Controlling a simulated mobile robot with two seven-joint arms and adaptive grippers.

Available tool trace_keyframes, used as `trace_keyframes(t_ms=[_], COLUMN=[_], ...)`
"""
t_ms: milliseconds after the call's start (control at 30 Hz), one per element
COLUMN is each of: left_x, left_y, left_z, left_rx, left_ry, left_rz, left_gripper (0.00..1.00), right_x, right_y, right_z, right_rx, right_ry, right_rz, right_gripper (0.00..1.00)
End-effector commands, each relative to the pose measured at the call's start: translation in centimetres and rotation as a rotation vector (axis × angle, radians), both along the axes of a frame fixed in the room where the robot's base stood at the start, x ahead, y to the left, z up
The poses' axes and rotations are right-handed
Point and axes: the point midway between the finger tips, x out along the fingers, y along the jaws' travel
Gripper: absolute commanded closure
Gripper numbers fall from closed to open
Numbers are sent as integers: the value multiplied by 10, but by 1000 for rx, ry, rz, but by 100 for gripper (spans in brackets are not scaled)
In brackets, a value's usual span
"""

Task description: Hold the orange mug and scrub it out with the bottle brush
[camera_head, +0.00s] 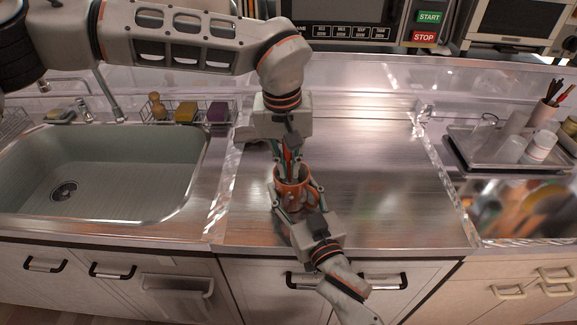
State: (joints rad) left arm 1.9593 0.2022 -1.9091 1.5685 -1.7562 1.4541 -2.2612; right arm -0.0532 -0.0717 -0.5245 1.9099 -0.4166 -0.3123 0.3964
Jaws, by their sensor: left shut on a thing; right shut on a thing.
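The orange mug (290,196) is held above the steel counter, near its left part, with its opening facing up. My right gripper (297,197), coming from the lower right, is shut on the mug with a finger on each side. My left gripper (289,163), coming from the top left, is directly behind and above the mug and shut on a thin, partly red object (288,156), apparently the bottle brush. The object points down toward the mug's opening. Its lower end is hidden, so I cannot tell how deep it reaches.
A sink (110,175) lies at the left, with a wire rack (190,110) of sponges behind it. A metal tray (462,155) with cups stands at the right. The steel counter (380,170) right of the grippers is clear. Appliances stand along the back.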

Motion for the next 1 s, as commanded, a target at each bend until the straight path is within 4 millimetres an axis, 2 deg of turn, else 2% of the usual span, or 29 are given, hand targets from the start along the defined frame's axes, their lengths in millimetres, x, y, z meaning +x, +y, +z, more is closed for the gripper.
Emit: trace_keyframes(t_ms=[1000], left_x=[1], left_y=[0], left_z=[90], left_rx=[-1], left_ry=[-3], left_rz=[2], left_gripper=[100], right_x=[-1], right_y=[1], right_z=[-2], right_rx=[-1], right_ry=[3], right_rz=[2], right_gripper=[76])
